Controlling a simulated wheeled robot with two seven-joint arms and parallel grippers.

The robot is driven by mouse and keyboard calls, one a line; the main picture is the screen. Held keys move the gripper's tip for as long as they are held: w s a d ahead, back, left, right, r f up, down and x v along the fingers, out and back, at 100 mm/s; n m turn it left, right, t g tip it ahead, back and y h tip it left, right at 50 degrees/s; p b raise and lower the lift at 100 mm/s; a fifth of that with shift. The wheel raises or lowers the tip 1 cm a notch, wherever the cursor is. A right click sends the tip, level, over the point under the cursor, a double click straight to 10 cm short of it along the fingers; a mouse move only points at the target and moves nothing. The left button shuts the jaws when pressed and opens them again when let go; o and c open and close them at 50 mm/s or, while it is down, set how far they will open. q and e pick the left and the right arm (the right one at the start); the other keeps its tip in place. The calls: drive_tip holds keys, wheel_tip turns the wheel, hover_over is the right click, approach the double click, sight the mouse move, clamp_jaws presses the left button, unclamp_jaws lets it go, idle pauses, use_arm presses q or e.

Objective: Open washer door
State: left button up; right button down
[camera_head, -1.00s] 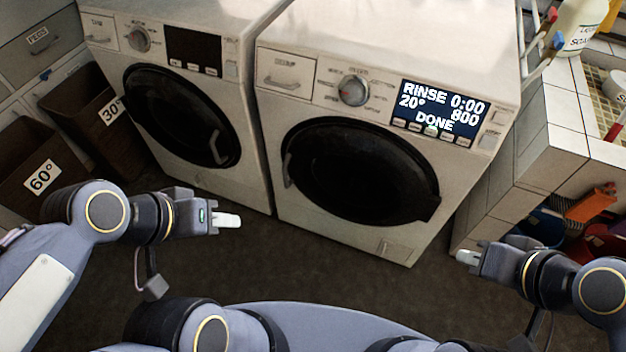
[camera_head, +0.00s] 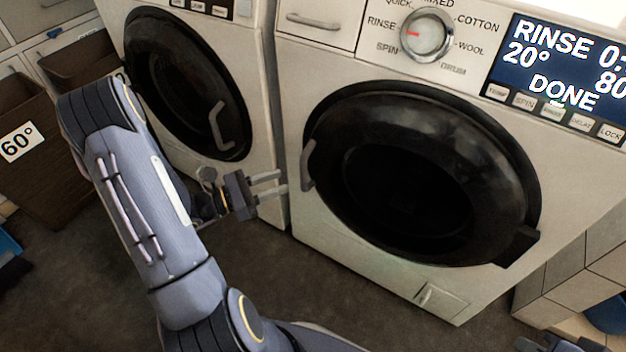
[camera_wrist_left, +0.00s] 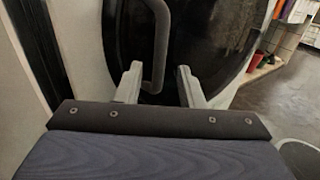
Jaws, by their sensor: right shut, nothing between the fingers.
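The right washer's round black door (camera_head: 425,175) is closed. Its grey curved handle (camera_head: 308,166) is on the door's left edge. My left gripper (camera_head: 278,182) is open, its two fingers apart, just left of this handle and pointing at it. In the left wrist view the handle (camera_wrist_left: 158,45) appears ahead, between the two open fingers (camera_wrist_left: 160,83); whether they touch it I cannot tell. My right gripper (camera_head: 545,343) shows only partly at the bottom right edge, shut and away from the washer.
A second washer with a closed black door (camera_head: 185,85) stands close on the left. Brown laundry bins (camera_head: 45,165) are at far left. A tiled block (camera_head: 575,270) stands at right. Dark floor (camera_head: 380,315) is clear in front of the washer.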

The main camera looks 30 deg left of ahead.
sight(303, 173)
use_arm(q)
drive_tip(key=b+x, duration=0.1)
drive_tip(key=x, duration=0.6)
drive_tip(key=shift+w+d, duration=0.2)
drive_tip(key=shift+w, duration=0.05)
drive_tip(key=shift+c, duration=0.4)
clamp_jaws()
